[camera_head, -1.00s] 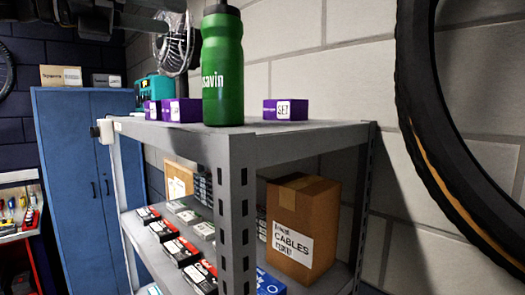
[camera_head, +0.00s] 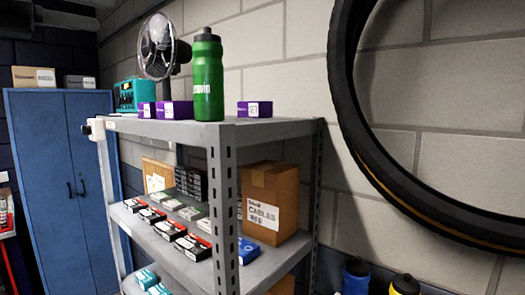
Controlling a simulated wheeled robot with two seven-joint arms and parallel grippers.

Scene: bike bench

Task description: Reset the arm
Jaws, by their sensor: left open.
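Only a dark part of my left gripper (camera_head: 68,20) shows, at the top left edge of the head view. It is open, and I see nothing held in it. It is high up, well to the left of the grey metal shelf (camera_head: 180,131) and apart from it. The rest of my left arm is cut off by the frame. My right gripper is not in view.
The shelf top holds a green bottle (camera_head: 207,75), a fan (camera_head: 158,46), purple boxes (camera_head: 254,109) and a teal case (camera_head: 130,95). A cables box (camera_head: 269,204) sits below. A tire (camera_head: 350,100) hangs right; a blue cabinet (camera_head: 60,170) stands left.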

